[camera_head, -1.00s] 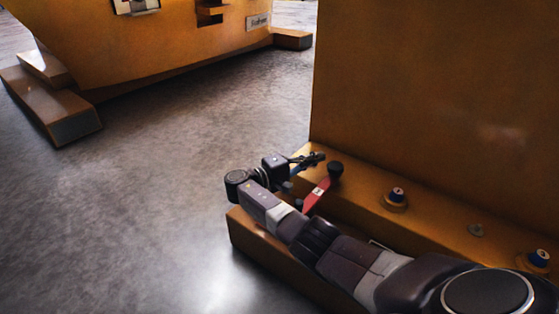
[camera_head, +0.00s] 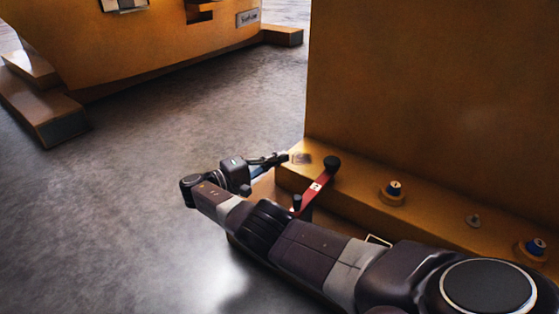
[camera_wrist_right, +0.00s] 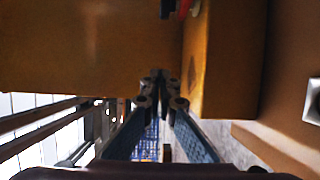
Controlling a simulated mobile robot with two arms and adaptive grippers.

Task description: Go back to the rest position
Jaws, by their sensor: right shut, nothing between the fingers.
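My right gripper (camera_head: 278,158) is at the end of my right arm, which reaches in from the lower right in the head view. It is held just left of the end of the orange casting's ledge (camera_head: 440,225). In the right wrist view the fingers of my right gripper (camera_wrist_right: 160,80) meet at the tips, with nothing between them. A red lever with a black knob (camera_head: 318,185) stands on the ledge to the right of the gripper, apart from it. My left gripper is in neither view.
A tall orange wall (camera_head: 430,90) rises behind the ledge. Another orange casting (camera_head: 150,45) stands across the floor, with a stepped block (camera_head: 45,110) at left. The grey floor (camera_head: 150,190) between them is clear.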

